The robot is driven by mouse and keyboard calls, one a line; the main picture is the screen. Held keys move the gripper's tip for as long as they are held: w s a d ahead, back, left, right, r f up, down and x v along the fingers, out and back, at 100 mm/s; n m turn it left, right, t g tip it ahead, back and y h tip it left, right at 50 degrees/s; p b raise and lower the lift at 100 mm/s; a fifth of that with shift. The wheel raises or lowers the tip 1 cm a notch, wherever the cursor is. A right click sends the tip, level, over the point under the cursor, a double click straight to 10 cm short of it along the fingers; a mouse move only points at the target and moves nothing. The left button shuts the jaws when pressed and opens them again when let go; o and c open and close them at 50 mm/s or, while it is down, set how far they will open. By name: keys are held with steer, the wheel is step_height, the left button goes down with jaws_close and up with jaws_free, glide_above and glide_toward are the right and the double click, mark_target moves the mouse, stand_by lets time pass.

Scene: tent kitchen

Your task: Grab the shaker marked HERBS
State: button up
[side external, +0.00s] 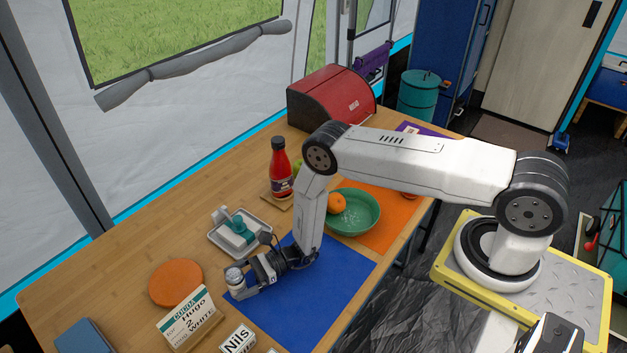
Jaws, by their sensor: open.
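A small shaker-like jar with a grey top (235,275) stands at the left edge of the blue mat (325,290). No HERBS marking can be read on it from here. My gripper (246,280) is low over the mat, reaching left, with its jaws open at the jar. The fingers hide part of the jar, and I cannot tell whether they touch it.
A grey tray (213,238) with white and teal items lies behind my gripper. An orange disc (175,281) and a name sign (188,316) are to the left. A red bottle (280,168) and a green bowl (357,222) stand further back.

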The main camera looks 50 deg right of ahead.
steer(key=shift+w+a, duration=0.2)
steer(key=shift+a, duration=0.3)
jaws_close()
steer(key=shift+r, duration=0.2)
stand_by(0.3)
steer(key=shift+r, duration=0.75)
steer(key=s+d+r, duration=0.5)
steer(key=s+r, duration=0.6)
steer(key=s, duration=0.2)
